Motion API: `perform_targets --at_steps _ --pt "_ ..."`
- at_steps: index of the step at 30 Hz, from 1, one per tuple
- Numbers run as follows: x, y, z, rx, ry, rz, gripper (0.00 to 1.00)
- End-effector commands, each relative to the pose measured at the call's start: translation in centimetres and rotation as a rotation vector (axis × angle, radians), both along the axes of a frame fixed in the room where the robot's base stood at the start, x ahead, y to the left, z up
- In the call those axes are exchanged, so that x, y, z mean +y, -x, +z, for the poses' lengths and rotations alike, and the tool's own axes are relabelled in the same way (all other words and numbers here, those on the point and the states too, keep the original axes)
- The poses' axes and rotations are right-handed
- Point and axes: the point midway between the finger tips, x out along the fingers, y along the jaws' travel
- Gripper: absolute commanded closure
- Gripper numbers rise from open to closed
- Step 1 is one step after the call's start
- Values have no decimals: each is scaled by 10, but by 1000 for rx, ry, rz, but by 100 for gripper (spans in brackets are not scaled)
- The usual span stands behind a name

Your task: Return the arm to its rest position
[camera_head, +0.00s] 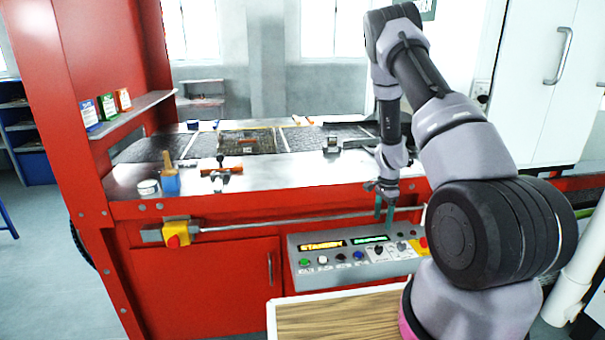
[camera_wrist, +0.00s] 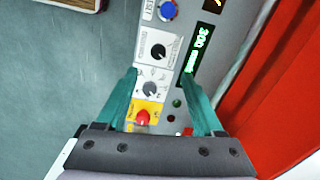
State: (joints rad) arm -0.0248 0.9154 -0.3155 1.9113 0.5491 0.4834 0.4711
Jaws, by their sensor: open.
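My gripper (camera_head: 384,208) is open and empty, with its teal fingers pointing down in front of the control panel of the red machine. In the wrist view the two fingers of my gripper (camera_wrist: 165,85) stand apart, with the panel (camera_wrist: 180,55) seen between and beyond them. The panel (camera_head: 300,262) carries two lit displays, several buttons and knobs. A black knob (camera_wrist: 151,90) on a white plate and a red button (camera_wrist: 143,117) on a yellow plate show between the fingers. I cannot tell whether a fingertip touches the panel.
The red machine's steel ledge (camera_head: 290,172) holds a jar (camera_head: 148,187), a brush (camera_head: 170,180) and an orange-handled tool (camera_head: 222,171). A yellow box with a red button (camera_head: 176,235) is on the machine's front. A wood-topped surface (camera_head: 340,315) lies below the panel. White cabinets (camera_head: 550,80) stand at right.

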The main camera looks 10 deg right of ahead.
Motion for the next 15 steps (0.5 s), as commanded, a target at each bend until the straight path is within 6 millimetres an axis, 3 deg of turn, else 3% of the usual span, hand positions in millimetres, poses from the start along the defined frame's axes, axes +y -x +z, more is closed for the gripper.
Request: perform_targets --at_steps 5,8,15 --pt "20 -11 66 -70 -40 66 31" --pt "38 -11 121 -126 -70 134 31" --pt "77 14 244 -260 -110 315 31"
